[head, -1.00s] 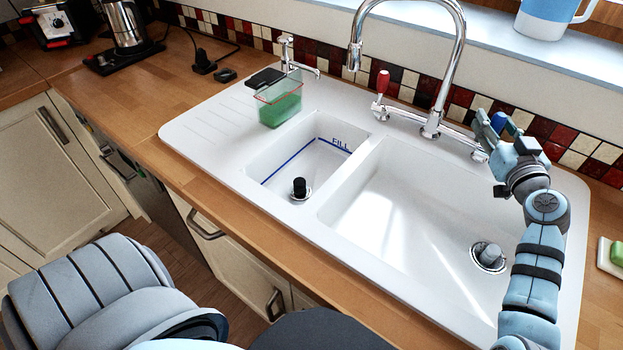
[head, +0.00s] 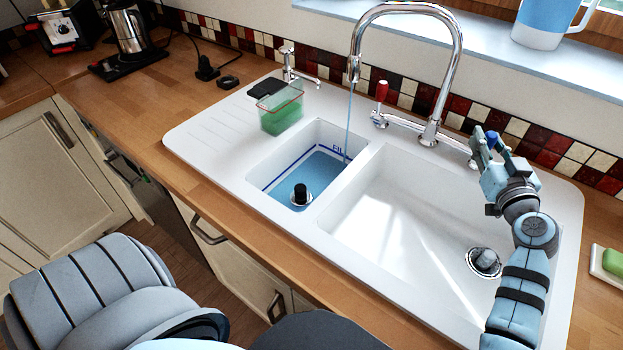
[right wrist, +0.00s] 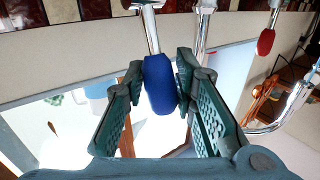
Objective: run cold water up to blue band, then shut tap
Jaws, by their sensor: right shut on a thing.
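The chrome tap (head: 458,50) arches over the sink, and a thin stream of water (head: 349,120) falls from its spout into the small left basin. Bluish water (head: 318,172) covers that basin's floor. The blue band (head: 280,172) with the FILL mark shows on the wall, with a white strip between it and the water. A black plug (head: 300,193) stands in the basin. My right gripper (head: 484,143) is shut on the blue tap handle (right wrist: 160,84), which also shows in the head view (head: 492,137). The red handle (head: 382,91) stands free. My left gripper is not in view.
The large right basin (head: 400,215) is empty. A clear tub with green contents (head: 281,112) and a small side tap (head: 290,65) stand behind the small basin. Green soap (head: 613,262) lies at the right.

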